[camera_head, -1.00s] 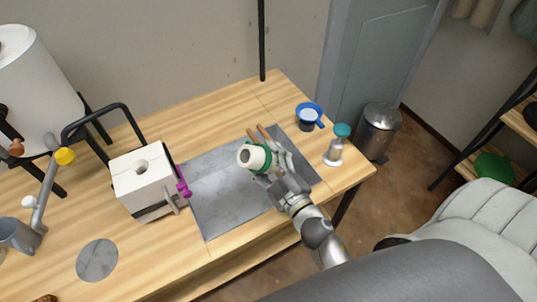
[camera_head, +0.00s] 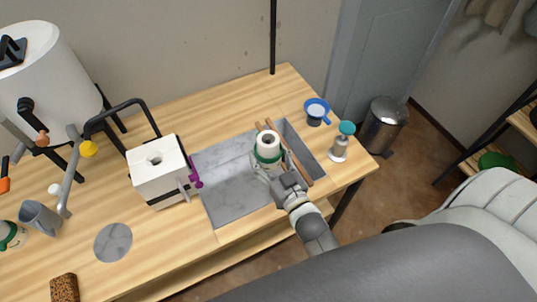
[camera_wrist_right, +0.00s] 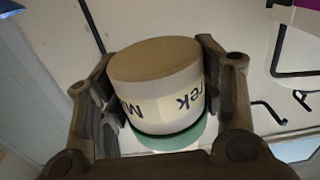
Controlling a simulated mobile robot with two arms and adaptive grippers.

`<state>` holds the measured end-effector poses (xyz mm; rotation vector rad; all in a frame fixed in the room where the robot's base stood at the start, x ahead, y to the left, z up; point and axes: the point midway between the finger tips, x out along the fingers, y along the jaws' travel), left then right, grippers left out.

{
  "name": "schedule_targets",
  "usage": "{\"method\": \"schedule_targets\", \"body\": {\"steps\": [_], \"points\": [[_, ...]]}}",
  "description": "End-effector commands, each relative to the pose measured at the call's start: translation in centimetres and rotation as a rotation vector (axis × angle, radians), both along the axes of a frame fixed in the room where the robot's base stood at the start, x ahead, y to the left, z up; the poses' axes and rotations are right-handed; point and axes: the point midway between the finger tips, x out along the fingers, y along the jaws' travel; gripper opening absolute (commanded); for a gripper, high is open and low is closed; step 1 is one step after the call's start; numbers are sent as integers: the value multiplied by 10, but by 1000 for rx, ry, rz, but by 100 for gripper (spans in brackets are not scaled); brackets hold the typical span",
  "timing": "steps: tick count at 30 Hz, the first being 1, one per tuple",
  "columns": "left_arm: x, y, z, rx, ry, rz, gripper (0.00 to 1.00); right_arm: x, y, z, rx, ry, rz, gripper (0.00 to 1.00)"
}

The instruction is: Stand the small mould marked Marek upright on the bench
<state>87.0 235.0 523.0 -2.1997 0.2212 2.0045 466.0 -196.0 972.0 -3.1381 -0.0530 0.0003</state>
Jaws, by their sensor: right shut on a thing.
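The small mould (camera_head: 268,140) is a white cylinder with a green band near its lower end and a dark round hole in its top. My right gripper (camera_head: 267,164) is shut on it, and it looks roughly upright over the grey slab area (camera_head: 226,203). I cannot tell whether it touches the surface below. In the right wrist view the mould (camera_wrist_right: 160,85) sits between both fingers. Its pale label shows parts of the name, "M" and "rek", and the fingers hide some of it. My left gripper is not in view.
Wooden sticks (camera_head: 298,166) lie just right of the mould. A white block with a hole (camera_head: 157,180) stands left. A blue-rimmed sieve (camera_head: 317,107) and a teal-topped bottle (camera_head: 340,142) stand right. A round grey disc (camera_head: 113,242) lies on bare bench at front left.

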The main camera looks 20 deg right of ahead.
Motion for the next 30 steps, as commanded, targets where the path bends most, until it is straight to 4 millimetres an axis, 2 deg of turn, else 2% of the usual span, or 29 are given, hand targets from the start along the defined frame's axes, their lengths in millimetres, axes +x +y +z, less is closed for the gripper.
{"method": "schedule_targets", "body": {"steps": [19, 25, 30], "points": [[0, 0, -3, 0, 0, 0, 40, -2, 0, 3, -4, -5, 1, 27], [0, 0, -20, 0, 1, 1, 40, -20, 3, 12, -14, -5, -3, 27], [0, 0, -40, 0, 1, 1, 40, -45, 5, 31, -19, -8, -11, 27]]}}
